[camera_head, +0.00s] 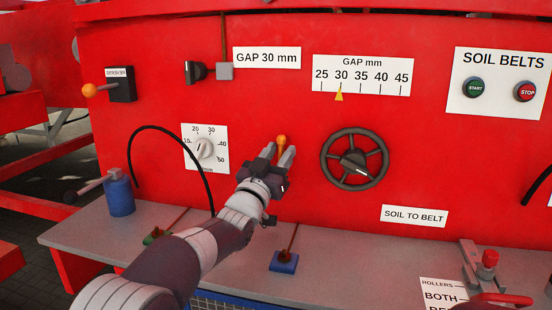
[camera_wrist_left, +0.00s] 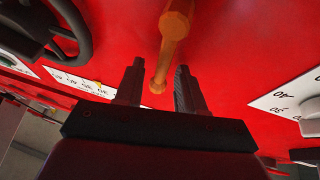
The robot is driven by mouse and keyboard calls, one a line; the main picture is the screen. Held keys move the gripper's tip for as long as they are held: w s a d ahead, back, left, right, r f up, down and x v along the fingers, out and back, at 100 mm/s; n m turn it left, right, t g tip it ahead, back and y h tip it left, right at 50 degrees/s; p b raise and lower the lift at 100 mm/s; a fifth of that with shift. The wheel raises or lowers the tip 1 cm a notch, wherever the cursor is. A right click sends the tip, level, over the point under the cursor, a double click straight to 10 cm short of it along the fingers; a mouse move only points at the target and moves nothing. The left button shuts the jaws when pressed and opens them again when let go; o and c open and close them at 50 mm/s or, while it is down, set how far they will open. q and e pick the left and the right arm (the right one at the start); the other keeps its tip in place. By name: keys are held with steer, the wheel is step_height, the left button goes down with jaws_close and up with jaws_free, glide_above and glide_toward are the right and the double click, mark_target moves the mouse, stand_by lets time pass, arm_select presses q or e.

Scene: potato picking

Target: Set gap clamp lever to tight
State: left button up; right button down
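An orange-ended lever, which I take as the gap clamp lever (camera_head: 281,141), stands out from the red panel left of the handwheel. Most of it is hidden behind my gripper in the head view, and no label for it is readable. In the left wrist view the orange lever (camera_wrist_left: 174,27) runs down from the top edge, its narrow end in line with the space between my fingers. My left gripper (camera_head: 279,153) is open at the lever, with a finger on each side; I cannot tell whether either touches it. My right gripper is not in view.
A dark handwheel (camera_head: 382,157) sits close to the right of my left gripper. A white dial (camera_head: 205,148) and a black hose (camera_head: 179,136) are to its left. A grey shelf (camera_head: 345,262) below carries a blue block (camera_head: 284,262). A red-handled clamp (camera_head: 489,259) stands at lower right.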

arm_select(q)
steer(key=shift+s+a+f, duration=0.1)
steer(key=shift+s+f, duration=0.1)
steer(key=b+v, duration=0.2)
steer(key=v, duration=1)
steer(key=shift+r, duration=0.2)
steer(key=shift+s, duration=0.15)
